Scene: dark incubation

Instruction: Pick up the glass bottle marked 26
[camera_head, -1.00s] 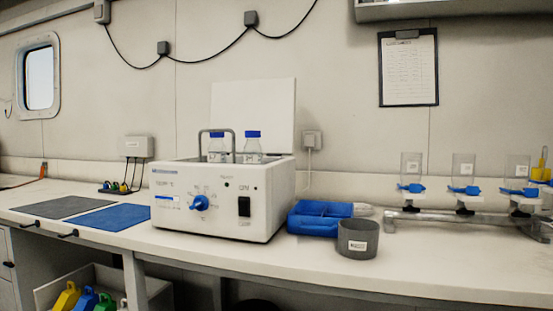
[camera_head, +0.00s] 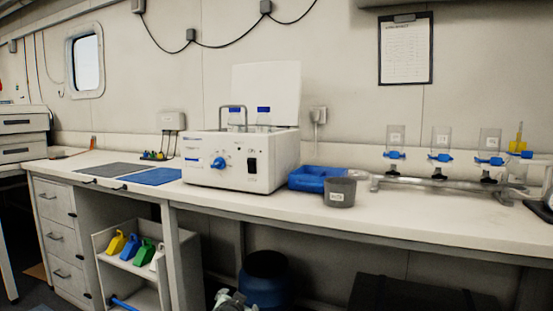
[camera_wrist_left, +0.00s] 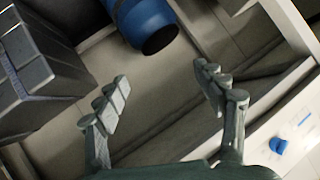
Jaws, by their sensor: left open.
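My right gripper is not in view.
A metal handle (camera_head: 221,118) arches beside the left bottle. A raised white lid (camera_head: 266,85) stands behind. A blue tray (camera_head: 312,180) and grey pot (camera_head: 340,193) sit right of the machine. A funnel rack (camera_head: 440,184) stands farther right. Blue barrel (camera_head: 265,283) below.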

